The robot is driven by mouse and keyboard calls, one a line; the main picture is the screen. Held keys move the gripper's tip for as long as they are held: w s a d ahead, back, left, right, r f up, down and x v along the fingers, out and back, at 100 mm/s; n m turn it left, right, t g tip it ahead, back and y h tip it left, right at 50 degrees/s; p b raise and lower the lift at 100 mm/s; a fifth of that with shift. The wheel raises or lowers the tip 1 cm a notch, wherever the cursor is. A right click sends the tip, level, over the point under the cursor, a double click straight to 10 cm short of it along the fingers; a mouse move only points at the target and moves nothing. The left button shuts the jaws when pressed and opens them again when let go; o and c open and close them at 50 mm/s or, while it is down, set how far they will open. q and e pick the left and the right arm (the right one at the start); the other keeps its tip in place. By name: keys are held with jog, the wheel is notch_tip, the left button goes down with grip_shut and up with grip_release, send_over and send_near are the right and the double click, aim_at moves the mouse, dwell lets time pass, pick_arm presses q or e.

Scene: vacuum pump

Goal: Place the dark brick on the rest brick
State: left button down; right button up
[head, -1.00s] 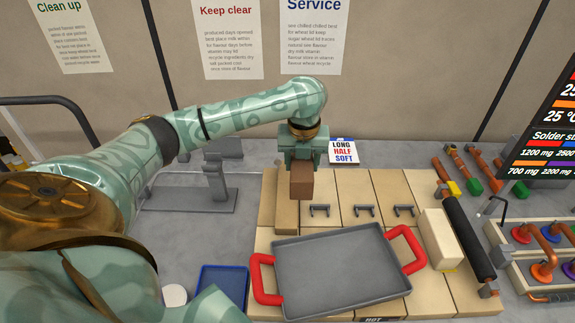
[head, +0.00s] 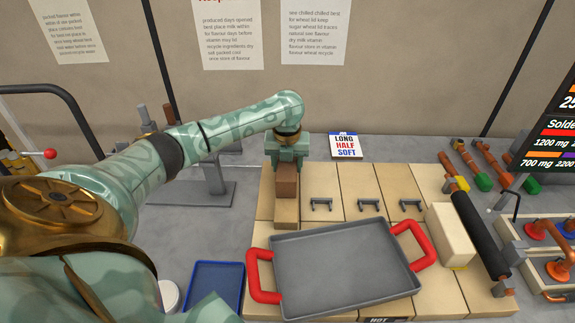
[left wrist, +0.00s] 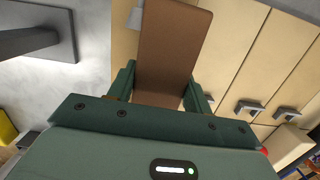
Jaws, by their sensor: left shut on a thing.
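My left gripper (head: 287,160) is shut on the dark brick (head: 286,187), a brown block that hangs upright below the jaws. In the left wrist view the dark brick (left wrist: 172,45) sits between the two fingers. A pale tan block (head: 286,211), which looks like the rest brick, is directly below the dark brick in the head view. The dark brick hides part of it, and I cannot tell whether the two touch. My right gripper is not in view.
A grey tray (head: 345,268) with red handles lies in front. Panels with dark handles (head: 363,203) are to the right. A cream block (head: 452,236) and black roller (head: 474,232) stand further right. A blue tray (head: 214,286) is at front left, a grey stand (head: 213,190) behind it.

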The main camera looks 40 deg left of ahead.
aim_at(287, 166)
pick_arm(q)
jog(key=shift+r, duration=0.1)
jog(key=c, duration=0.6)
grip_release()
jog(key=r+p, duration=0.1)
jog(key=r, duration=0.3)
jog(key=s+r+p, duration=0.1)
jog(key=r+p, duration=0.1)
jog(key=r, duration=0.2)
jog(key=d+r+p, duration=0.1)
jog(key=r, duration=0.3)
jog(key=shift+s, duration=0.15)
